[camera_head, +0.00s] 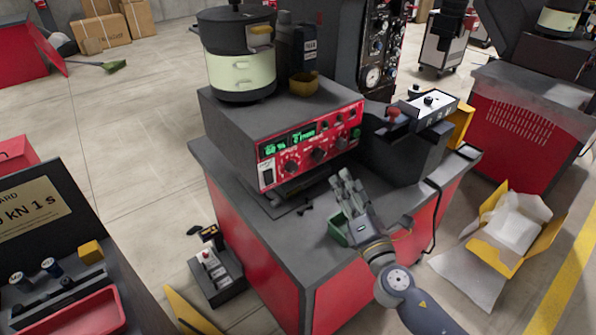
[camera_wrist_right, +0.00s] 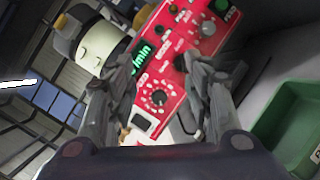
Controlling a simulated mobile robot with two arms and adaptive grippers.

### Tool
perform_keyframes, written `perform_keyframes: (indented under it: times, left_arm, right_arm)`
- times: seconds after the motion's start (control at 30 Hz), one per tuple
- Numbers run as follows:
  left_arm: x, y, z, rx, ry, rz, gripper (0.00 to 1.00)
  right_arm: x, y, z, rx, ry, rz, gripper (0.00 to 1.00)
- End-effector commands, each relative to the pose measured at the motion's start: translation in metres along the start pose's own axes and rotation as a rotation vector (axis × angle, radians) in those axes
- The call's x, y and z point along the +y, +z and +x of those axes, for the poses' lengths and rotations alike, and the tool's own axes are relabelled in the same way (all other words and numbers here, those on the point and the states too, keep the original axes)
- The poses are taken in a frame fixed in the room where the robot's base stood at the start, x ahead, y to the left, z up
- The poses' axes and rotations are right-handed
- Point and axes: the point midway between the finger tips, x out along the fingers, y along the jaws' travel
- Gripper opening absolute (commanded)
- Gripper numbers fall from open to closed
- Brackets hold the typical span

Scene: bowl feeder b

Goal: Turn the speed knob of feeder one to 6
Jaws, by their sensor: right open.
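The feeder's red control panel (camera_head: 308,146) faces me on the front of a grey box, under a pale green and black pot (camera_head: 240,62). It has green lit displays and a row of dark knobs; the left knob (camera_head: 291,167) also shows in the right wrist view (camera_wrist_right: 158,97) with a dial scale around it. The number it points to is too small to read. My right gripper (camera_head: 345,182) is open and empty in front of the panel, apart from it. In the wrist view its fingers (camera_wrist_right: 157,78) stand either side of the left knob. My left gripper is out of view.
A green bin (camera_head: 338,230) sits on the table beside my right gripper. A dark block with a white-topped control box (camera_head: 428,103) stands right of the panel. The table's front edge (camera_head: 310,283) is clear. An open yellow carton (camera_head: 492,262) lies on the floor at right.

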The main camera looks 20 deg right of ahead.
Motion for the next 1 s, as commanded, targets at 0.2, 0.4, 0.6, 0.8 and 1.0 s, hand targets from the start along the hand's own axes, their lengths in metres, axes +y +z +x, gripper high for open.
perform_keyframes:
  times: [0.2,0.4,0.6,0.8,1.0]
  left_arm:
    - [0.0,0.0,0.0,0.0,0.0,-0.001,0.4]
    - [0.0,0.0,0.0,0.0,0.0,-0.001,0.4]
    - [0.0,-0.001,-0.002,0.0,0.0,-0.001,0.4]
    - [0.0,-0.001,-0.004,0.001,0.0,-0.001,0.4]
    - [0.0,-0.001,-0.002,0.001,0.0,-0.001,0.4]
  right_arm:
    - [0.007,-0.043,0.024,0.211,0.233,-0.612,0.47]
    - [-0.006,-0.061,0.028,0.302,0.299,-0.841,0.47]
    - [-0.004,-0.068,0.041,0.308,0.304,-0.856,0.47]
    - [0.001,-0.08,0.072,0.305,0.303,-0.852,0.47]
    - [0.005,-0.094,0.101,0.306,0.304,-0.852,0.47]
